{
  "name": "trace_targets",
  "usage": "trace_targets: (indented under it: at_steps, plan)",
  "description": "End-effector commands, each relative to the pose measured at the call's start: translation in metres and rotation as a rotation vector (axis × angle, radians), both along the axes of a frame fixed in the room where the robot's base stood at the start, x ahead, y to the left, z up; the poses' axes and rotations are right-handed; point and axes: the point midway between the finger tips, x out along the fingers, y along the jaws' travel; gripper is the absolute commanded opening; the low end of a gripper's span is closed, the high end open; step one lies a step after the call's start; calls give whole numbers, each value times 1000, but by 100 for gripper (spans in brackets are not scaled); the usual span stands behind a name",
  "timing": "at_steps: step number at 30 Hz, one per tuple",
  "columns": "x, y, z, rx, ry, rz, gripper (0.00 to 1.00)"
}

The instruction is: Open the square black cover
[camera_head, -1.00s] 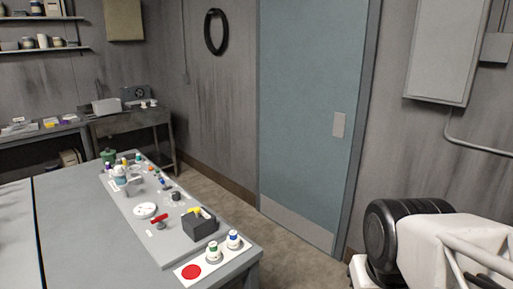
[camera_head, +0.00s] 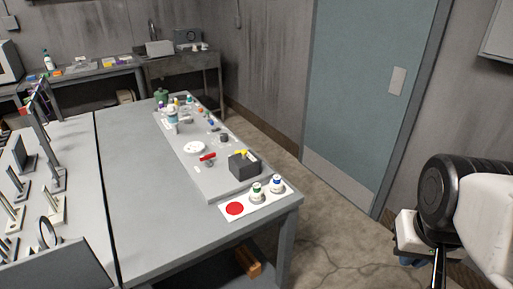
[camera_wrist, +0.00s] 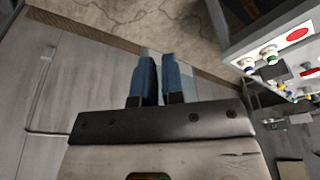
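The square black cover (camera_head: 244,165) appears as a dark, boxy block near the front right end of the grey panel (camera_head: 207,172) on the table. It looks shut, and a yellow piece (camera_head: 241,153) shows at its top. My gripper (camera_wrist: 161,75) shows two blue fingers in the wrist view, with a narrow empty gap between them. In the head view its blue fingertips (camera_head: 413,263) are low at the right, beyond the table's right edge and well apart from the cover.
A red lever (camera_head: 208,157), a white dial (camera_head: 195,148) and several small knobs sit on the panel. Two white-based buttons (camera_head: 257,191) and a red disc (camera_head: 235,208) are at its near end. Metal racks (camera_head: 40,170) stand at left. Floor between table and door (camera_head: 365,90) is clear.

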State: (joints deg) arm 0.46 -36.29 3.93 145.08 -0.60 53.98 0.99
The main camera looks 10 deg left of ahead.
Motion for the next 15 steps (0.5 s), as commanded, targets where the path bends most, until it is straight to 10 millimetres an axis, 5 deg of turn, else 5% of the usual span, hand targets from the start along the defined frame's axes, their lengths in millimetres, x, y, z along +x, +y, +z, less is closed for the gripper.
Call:
trace_targets:
  at_steps: [7, 15]
  plan:
    - [11, 4, 5, 0, 5, 13, 48]
    - [53, 21, 21, -1, 27, 61, 48]
